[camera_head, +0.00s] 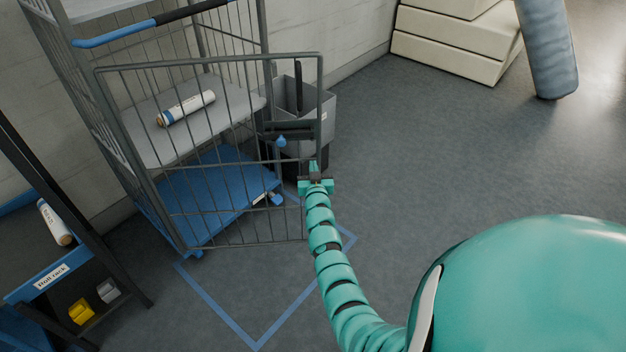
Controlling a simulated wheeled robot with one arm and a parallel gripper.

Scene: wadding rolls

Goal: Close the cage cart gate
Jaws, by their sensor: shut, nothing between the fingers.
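The cage cart (203,87) stands by the wall at the left, with a grey shelf and a blue base (222,183). Its grey barred gate (215,241) is swung out from the cart's left post and stands open across the front. My gripper (316,178) is at the gate's free right edge, in front of the lower part of the upright. It is shut with nothing held. I cannot tell whether it touches the gate. A dark latch bar (290,131) with a blue knob shows near the gate's free edge.
A wadding roll (186,108) lies on the cart's shelf. A grey bin (320,112) stands behind the gate's free edge. A roll rack (50,276) is at the lower left. Blue tape (222,312) marks the floor. Clear floor lies to the right.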

